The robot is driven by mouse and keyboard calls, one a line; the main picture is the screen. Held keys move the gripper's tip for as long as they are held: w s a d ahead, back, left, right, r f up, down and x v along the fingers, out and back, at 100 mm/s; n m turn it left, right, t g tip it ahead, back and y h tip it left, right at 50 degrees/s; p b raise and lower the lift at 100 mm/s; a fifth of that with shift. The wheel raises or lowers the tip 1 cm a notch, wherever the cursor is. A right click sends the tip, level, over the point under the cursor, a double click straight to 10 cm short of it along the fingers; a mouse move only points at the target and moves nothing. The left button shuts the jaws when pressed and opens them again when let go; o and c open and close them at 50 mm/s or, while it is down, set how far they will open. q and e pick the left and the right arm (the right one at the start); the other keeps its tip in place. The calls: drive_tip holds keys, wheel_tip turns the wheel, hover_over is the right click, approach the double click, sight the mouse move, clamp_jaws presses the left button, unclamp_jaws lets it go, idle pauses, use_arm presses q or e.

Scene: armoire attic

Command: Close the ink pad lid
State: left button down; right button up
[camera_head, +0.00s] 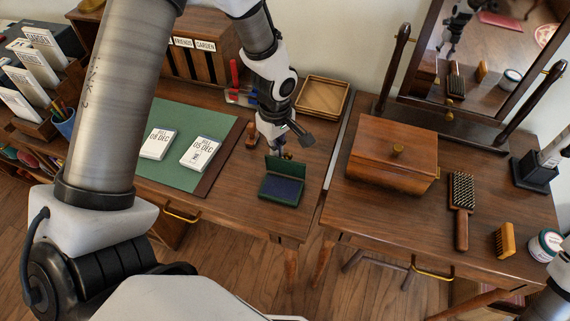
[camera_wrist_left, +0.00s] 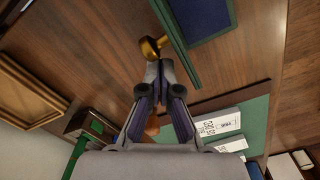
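The ink pad (camera_head: 281,188) is a green case with a dark blue pad, lying on the left desk near its front right corner. Its green lid (camera_head: 287,167) stands open, roughly upright at the back edge. In the left wrist view the lid (camera_wrist_left: 190,65) shows nearly edge-on, with a brass knob (camera_wrist_left: 151,48) on its outer face. My left gripper (camera_head: 281,146) is just behind the lid. In the wrist view its fingertips (camera_wrist_left: 160,70) are together beside the knob, with nothing visible between them. My right gripper is out of view.
A green desk mat (camera_head: 215,128) with white date cards lies left of the ink pad. A wooden stamp (camera_head: 252,136) and a wooden tray (camera_head: 322,96) stand behind it. A wooden box (camera_head: 392,165) and brush (camera_head: 461,205) are on the right table, across a gap.

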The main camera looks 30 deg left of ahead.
use_arm(q)
drive_tip(key=shift+s+d+b, duration=0.2)
drive_tip(key=shift+s+b, duration=0.2)
drive_tip(key=shift+s, duration=0.3)
drive_tip(key=shift+s+d+b, duration=0.15)
drive_tip(key=shift+s+b, duration=0.2)
drive_tip(key=shift+s, duration=0.35)
wheel_tip(320, 180, up, 7)
drive_tip(key=p, duration=0.5)
drive_tip(key=shift+r+p, duration=0.1)
drive_tip(key=shift+p, duration=0.2)
idle(1.0)
